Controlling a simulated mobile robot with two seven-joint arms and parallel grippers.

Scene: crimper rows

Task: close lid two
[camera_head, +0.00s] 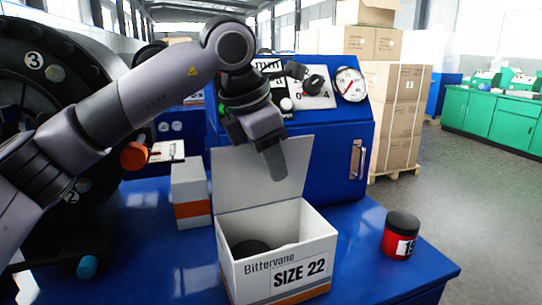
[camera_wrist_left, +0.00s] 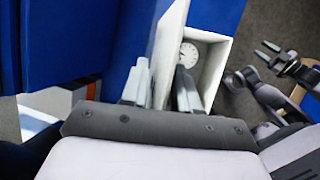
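A white carton (camera_head: 277,255) marked Bittervane SIZE 22 stands on the blue table with its lid (camera_head: 262,172) raised upright at the back. A dark round thing lies inside it. My left gripper (camera_head: 273,163) reaches down at the lid's upper part; one finger shows in front of the lid. In the left wrist view the left gripper's fingers (camera_wrist_left: 160,82) are apart, close to the lid's edge (camera_wrist_left: 172,30). I cannot tell if they touch it. A round dial-like disc (camera_wrist_left: 188,54) shows in the carton. My right gripper (camera_wrist_left: 266,50) hangs clear at the right, its fingers apart.
A red jar with a black cap (camera_head: 401,235) stands right of the carton. A smaller grey and orange box (camera_head: 190,192) stands behind at the left. The blue machine with a gauge (camera_head: 350,84) rises behind the lid. The table (camera_head: 358,270) is bare at the front right.

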